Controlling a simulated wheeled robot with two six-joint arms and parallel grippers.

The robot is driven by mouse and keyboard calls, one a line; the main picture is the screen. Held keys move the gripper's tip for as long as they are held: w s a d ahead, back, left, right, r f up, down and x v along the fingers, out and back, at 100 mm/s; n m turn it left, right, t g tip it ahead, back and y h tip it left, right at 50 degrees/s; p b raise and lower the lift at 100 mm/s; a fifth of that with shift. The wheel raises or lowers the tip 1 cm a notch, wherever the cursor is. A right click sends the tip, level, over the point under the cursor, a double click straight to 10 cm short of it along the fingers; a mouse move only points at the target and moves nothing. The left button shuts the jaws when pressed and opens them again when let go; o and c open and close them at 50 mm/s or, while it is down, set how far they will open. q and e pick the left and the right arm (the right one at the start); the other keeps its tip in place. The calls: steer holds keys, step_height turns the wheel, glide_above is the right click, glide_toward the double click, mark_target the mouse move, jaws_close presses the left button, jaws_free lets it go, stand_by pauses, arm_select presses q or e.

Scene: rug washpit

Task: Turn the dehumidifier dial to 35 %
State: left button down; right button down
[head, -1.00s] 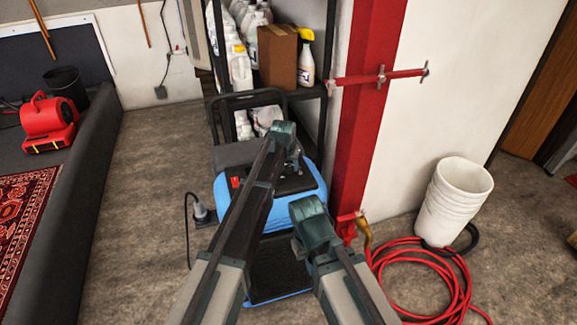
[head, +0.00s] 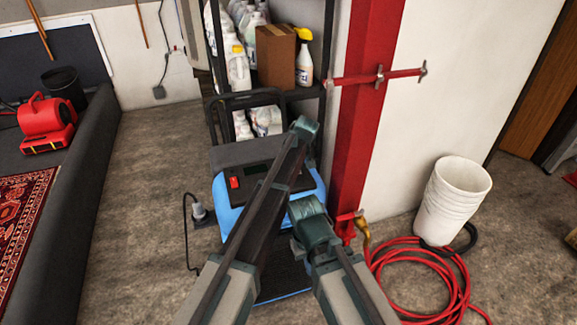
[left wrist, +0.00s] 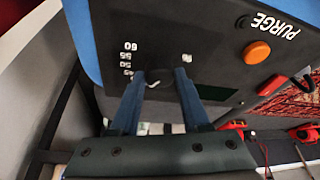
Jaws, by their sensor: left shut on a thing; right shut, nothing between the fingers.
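The blue dehumidifier (head: 229,218) stands in the middle of the head view, its dark top panel with a red switch (head: 234,183) partly behind my left arm. In the left wrist view its panel (left wrist: 215,30) shows white numbers, 60 down to about 45, left of my left gripper (left wrist: 160,76). That gripper is shut on the dark dial (left wrist: 158,80), which shows only poorly between the fingers. I cannot read its setting. My right gripper (head: 299,248) is low beside the dehumidifier, mostly hidden by its own arm, shut and empty.
An orange PURGE button (left wrist: 256,52) sits beside the dial. A shelf with bottles and a brown box (head: 275,57) stands behind. A red post (head: 362,110), a coiled red hose (head: 425,275) and white buckets (head: 453,200) are at the right.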

arm_select(q)
steer(key=shift+n, duration=0.6)
steer(key=shift+c, duration=1.9)
jaws_free()
